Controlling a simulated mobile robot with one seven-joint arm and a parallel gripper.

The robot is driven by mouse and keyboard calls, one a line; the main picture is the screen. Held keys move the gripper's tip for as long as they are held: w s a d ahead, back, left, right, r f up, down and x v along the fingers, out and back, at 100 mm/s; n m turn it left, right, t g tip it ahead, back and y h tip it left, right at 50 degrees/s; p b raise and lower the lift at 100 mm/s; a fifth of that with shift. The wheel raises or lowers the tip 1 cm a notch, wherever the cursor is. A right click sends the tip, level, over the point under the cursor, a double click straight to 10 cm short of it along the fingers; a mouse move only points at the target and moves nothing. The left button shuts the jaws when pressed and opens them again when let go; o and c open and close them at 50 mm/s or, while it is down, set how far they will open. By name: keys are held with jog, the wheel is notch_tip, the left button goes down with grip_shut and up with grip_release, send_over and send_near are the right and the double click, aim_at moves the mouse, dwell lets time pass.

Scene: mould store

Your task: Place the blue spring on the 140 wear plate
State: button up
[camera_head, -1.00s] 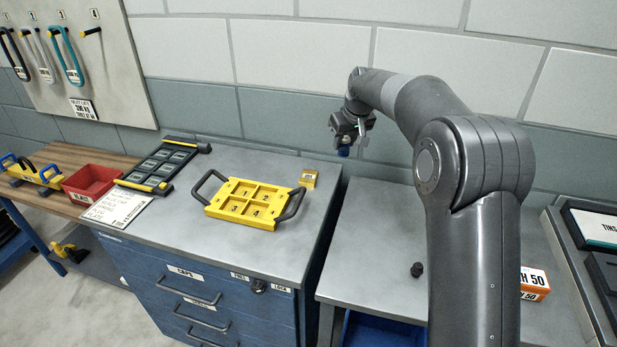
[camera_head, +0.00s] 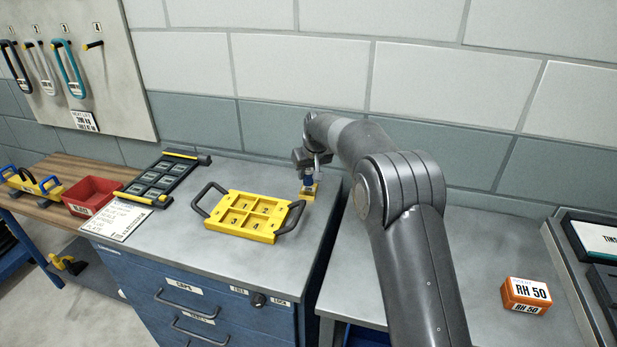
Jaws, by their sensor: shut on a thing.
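My gripper (camera_head: 308,172) is at the back right of the blue cabinet's top, shut on the blue spring (camera_head: 307,182). The spring hangs upright below the jaws, over or touching a small yellow block (camera_head: 310,194). I take this block for the 140 wear plate, but its marking cannot be read now. The spring hides part of it, and I cannot tell whether the spring's lower end touches it.
A yellow tray (camera_head: 271,237) with black handles stands just left of the block. A dark rack (camera_head: 161,181), a white card (camera_head: 123,219) and a red bin (camera_head: 92,192) are farther left. An orange RH 50 box (camera_head: 525,296) sits on the right bench.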

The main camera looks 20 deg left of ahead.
jog(key=shift+f, duration=0.95)
jog(key=o, duration=1)
jog(key=shift+f, duration=0.15)
